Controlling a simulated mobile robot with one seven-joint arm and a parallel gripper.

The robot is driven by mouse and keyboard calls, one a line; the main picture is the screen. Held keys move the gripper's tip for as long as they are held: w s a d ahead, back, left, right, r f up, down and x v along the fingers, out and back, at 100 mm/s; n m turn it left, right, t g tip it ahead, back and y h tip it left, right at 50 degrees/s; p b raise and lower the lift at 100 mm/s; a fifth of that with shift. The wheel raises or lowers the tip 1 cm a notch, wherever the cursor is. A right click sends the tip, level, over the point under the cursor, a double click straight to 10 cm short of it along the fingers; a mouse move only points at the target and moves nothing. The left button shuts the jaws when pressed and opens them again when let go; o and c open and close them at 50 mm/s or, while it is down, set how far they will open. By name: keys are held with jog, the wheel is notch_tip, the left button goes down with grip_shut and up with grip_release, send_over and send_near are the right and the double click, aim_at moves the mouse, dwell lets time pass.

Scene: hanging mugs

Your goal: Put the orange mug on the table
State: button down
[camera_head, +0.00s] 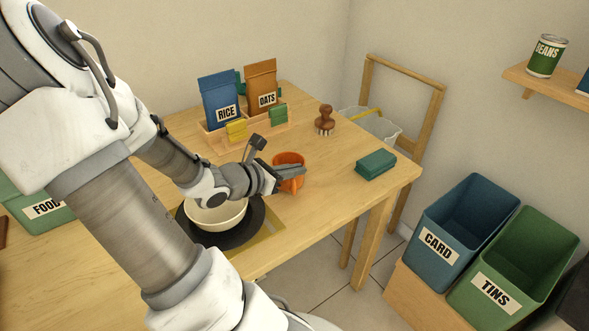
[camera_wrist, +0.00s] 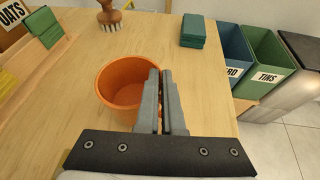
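The orange mug (camera_head: 287,158) is upright over the right half of the wooden table (camera_head: 330,205), near its front edge. In the wrist view the mug (camera_wrist: 118,88) shows its open, empty top just left of my fingers. My gripper (camera_head: 296,171) reaches across the front of the mug in the head view. In the wrist view my gripper's fingers (camera_wrist: 162,90) are nearly together at the mug's right side, with a thin gap. The handle is hidden by the fingers, which seem shut on it. I cannot tell whether the mug's base touches the table.
A cream bowl (camera_head: 216,214) on a dark plate (camera_head: 257,222) lies beneath my wrist. A brush (camera_head: 325,121) and a green block (camera_head: 375,165) stand farther right. A rack with rice (camera_head: 221,102) and oats (camera_head: 262,88) bags is behind. Table around the green block is clear.

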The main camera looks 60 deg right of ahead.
jog(key=shift+f, duration=0.25)
jog(key=c, duration=1.5)
grip_release()
jog(key=shift+b, duration=0.3)
jog(key=o, duration=0.5)
jog(key=shift+o, duration=0.4)
jog(key=shift+o, duration=1.3)
jog(key=p+v, duration=0.6)
jog(key=v, duration=1)
jog(key=shift+r+p, duration=0.2)
jog(key=shift+p, duration=0.2)
jog(key=shift+w+a+r, duration=0.1)
jog(key=shift+w+a, duration=0.15)
jog(key=shift+a, duration=0.35)
